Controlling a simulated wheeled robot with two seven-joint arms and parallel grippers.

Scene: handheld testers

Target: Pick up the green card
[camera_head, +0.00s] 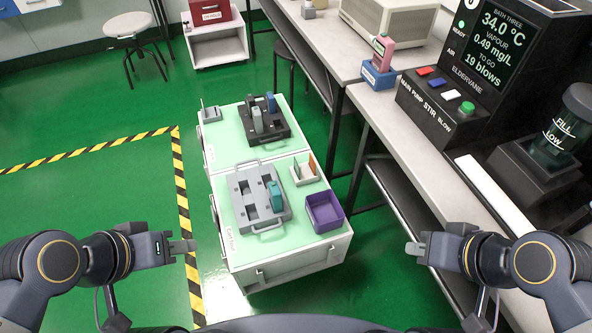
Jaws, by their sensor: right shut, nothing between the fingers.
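No clearly green card can be made out at this size. A small pale card holder (305,179) stands on the near cart top, with an orange-brown card (312,165) upright at its right side. A thin pale upright piece is at its left, its colour too small to tell. My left gripper (190,246) is left of the cart, away from everything, and looks shut and empty. My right gripper (410,249) is shut and empty, right of the cart and well apart from the holder.
The white cart (290,268) has a pale green top. It bears a grey tray (240,208) with a teal tester (276,196), a black tray (286,131) with blue and grey testers, and a purple bin (324,212). A bench (400,118) with a console (470,75) stands right.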

